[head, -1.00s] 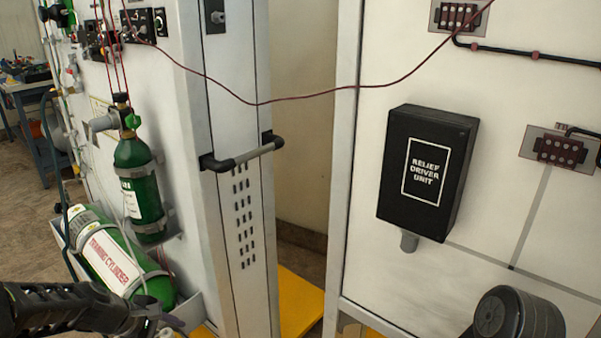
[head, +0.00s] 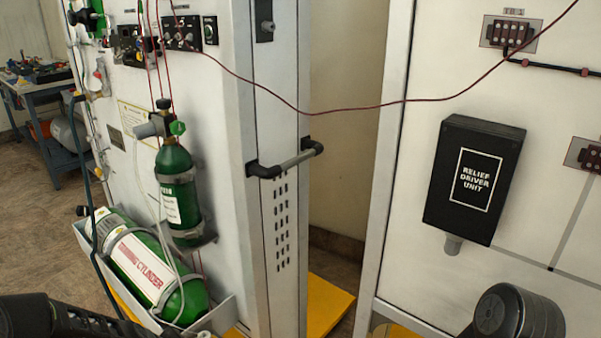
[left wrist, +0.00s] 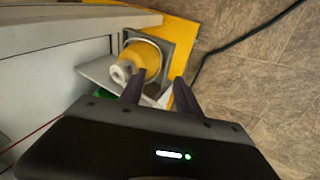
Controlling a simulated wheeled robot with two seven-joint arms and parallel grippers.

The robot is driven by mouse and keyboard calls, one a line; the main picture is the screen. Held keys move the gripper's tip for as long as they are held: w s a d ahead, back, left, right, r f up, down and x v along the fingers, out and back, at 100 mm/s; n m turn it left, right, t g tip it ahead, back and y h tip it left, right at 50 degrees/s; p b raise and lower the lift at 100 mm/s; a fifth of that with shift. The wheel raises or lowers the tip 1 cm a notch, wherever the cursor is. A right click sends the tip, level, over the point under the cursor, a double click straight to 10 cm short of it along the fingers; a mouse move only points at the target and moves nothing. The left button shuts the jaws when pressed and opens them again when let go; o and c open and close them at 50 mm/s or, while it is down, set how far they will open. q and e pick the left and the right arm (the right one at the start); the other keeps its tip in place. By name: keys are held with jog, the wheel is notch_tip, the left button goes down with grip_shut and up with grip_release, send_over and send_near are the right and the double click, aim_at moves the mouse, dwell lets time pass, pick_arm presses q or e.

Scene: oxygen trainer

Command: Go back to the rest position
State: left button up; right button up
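My left arm (head: 55,318) comes in at the lower left of the head view, and its gripper is not clearly visible there. In the left wrist view my left gripper (left wrist: 157,86) has its two dark fingers apart with nothing held between them. Beyond the fingers is a yellow rounded part with a white end (left wrist: 142,60). A dark rounded part of my right arm (head: 518,315) shows at the lower right of the head view. My right gripper is out of view.
A white panel cabinet (head: 228,110) carries an upright green cylinder (head: 174,185) and a tilted training cylinder (head: 150,262). A grey handle (head: 285,163) juts from its edge. A black relief driver unit (head: 473,180) hangs on the right panel. A workbench (head: 40,85) stands far left beside open floor.

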pick_arm(q)
jog(key=s+d+r+m+g+h+p, duration=0.1)
jog(key=s+d+m+g+p, duration=0.3)
jog(key=s+d+m+p, duration=0.4)
jog(key=s+d+h+p, duration=0.1)
jog(key=s+d+p, duration=0.6)
jog(key=s+d, duration=0.5)
jog(key=shift+s+d+r+g+h+p, duration=0.3)
jog(key=shift+s+d+p, duration=0.1)
jog(key=shift+s, duration=1.6)
jog(key=shift+f, duration=0.1)
